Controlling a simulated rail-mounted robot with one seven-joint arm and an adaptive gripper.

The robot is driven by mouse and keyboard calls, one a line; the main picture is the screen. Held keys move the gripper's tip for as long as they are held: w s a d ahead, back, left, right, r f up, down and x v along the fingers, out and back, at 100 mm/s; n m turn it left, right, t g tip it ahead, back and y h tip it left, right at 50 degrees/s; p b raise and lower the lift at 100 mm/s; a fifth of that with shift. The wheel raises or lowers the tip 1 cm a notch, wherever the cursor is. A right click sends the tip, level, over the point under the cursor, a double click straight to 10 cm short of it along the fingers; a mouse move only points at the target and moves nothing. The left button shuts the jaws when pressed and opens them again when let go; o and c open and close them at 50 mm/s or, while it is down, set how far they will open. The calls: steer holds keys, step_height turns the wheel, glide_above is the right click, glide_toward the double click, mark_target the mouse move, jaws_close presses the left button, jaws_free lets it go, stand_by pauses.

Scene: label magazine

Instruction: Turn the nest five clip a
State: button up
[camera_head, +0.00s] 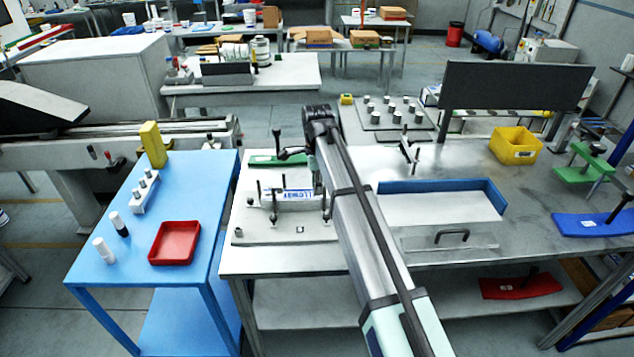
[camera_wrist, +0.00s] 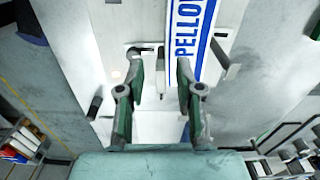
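A light plate fixture (camera_head: 290,231) with several dark upright posts stands on the left part of the metal table. A white label with blue letters (camera_head: 298,195) lies on it and shows large in the wrist view (camera_wrist: 187,38). My gripper (camera_wrist: 160,68) is open in the wrist view, its two fingers apart above the fixture. A small clip-like part with a dark bar (camera_wrist: 142,50) and a thin dark pin (camera_wrist: 161,95) show between the fingers, with no visible grip on them. Another clip-like part (camera_wrist: 222,58) is right of the label. I cannot tell which is clip a.
A blue table (camera_head: 205,200) at left holds a red tray (camera_head: 174,243), a yellow block and small bottles. A blue-edged tray (camera_head: 440,208) and yellow bin (camera_head: 515,146) are on the metal table. A dark panel (camera_head: 514,86) stands at the back right.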

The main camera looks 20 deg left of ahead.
steer(key=shift+f, duration=0.15)
jaws_close()
steer(key=shift+s, duration=0.1)
steer(key=shift+s+d+n+b, duration=0.15)
steer(key=shift+d+n, duration=0.35)
steer(key=shift+n, duration=2.5)
steer(key=shift+s+d+n+b, duration=0.15)
steer(key=shift+d+n, duration=0.4)
steer(key=shift+n, duration=2.45)
steer(key=shift+s+d+n+b, duration=0.15)
steer(key=shift+d+n, duration=0.35)
steer(key=shift+n, duration=2.5)
